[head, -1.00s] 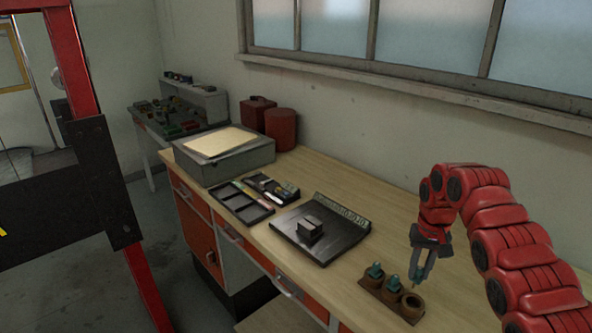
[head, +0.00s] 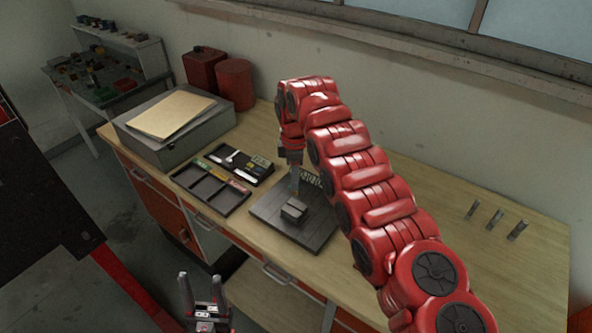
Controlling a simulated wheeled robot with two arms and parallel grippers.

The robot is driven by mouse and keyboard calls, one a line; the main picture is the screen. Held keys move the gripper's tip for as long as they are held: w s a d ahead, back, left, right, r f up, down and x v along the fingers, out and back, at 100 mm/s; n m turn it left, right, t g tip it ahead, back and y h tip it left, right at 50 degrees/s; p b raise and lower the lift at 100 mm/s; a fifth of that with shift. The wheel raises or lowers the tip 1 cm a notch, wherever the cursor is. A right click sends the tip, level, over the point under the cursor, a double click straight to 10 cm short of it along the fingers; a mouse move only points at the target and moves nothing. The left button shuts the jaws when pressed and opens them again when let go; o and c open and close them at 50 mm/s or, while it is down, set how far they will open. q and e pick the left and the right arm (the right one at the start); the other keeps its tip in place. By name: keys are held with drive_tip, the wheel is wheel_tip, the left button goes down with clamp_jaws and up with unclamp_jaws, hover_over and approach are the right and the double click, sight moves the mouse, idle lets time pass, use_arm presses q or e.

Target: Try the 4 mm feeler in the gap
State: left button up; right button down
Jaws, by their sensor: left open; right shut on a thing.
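A black plate (head: 268,219) lies on the bench with a small grey block (head: 294,211) on it. The gap is too small to make out. My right gripper (head: 295,186) points down just behind the block, over the plate. It is shut on a slim thing, which I take to be the feeler; its size mark cannot be read. I cannot tell whether its tip touches the block. My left gripper (head: 204,292) is open and empty at the bottom, in front of the bench and away from the block.
A dark divided tray (head: 211,187) with small coloured pieces lies left of the plate. A grey box (head: 174,126) and red cans (head: 236,84) stand behind it. Several metal pins (head: 495,218) stand at the right. My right arm covers the bench right of the plate.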

sight(295, 194)
drive_tip(key=shift+w+a+f, duration=0.1)
drive_tip(key=shift+w+f, duration=0.15)
drive_tip(key=shift+f, duration=0.55)
drive_tip(key=shift+s+f, duration=0.15)
drive_tip(key=shift+f, duration=1.15)
drive_tip(key=shift+f+b, duration=0.65)
drive_tip(key=shift+f, duration=0.15)
drive_tip(key=shift+r, duration=0.1)
drive_tip(key=shift+b, duration=0.4)
drive_tip(key=shift+b, duration=0.9)
drive_tip(key=shift+f+b, duration=1.15)
drive_tip(key=shift+f, duration=0.6)
idle(2.0)
